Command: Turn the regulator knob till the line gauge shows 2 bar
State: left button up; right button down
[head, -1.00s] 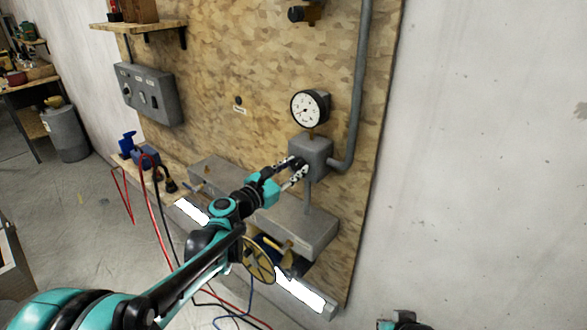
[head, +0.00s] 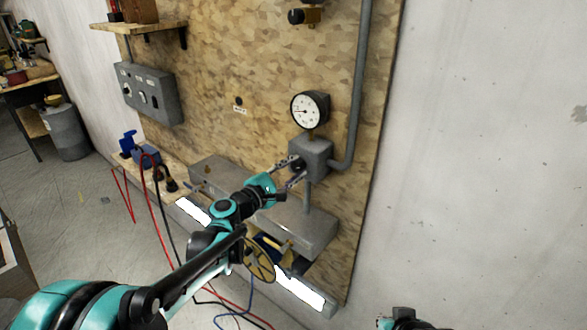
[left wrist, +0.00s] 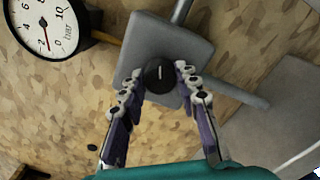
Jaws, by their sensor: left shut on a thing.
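The regulator is a grey block (head: 318,158) on the wooden panel. Its round black knob (left wrist: 160,75) faces the left wrist camera, with a white line running lengthwise in that picture. My left gripper (head: 292,171) is shut on the knob, one finger on each side; in the wrist view the fingertips (left wrist: 158,82) touch its rim. The line gauge (head: 310,110) is a white dial with a black rim above the block.
A grey pipe (head: 361,80) runs up beside the gauge. A brass handwheel (head: 259,260) sits below my left forearm, near red, black and blue hoses. A grey control box (head: 148,92) is at the left. The wall at the right is bare.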

pick_arm(q)
jog(key=shift+m, duration=0.8)
jog(key=o, duration=1.2)
jog(key=shift+c, duration=0.2)
jog(key=v, duration=1.2)
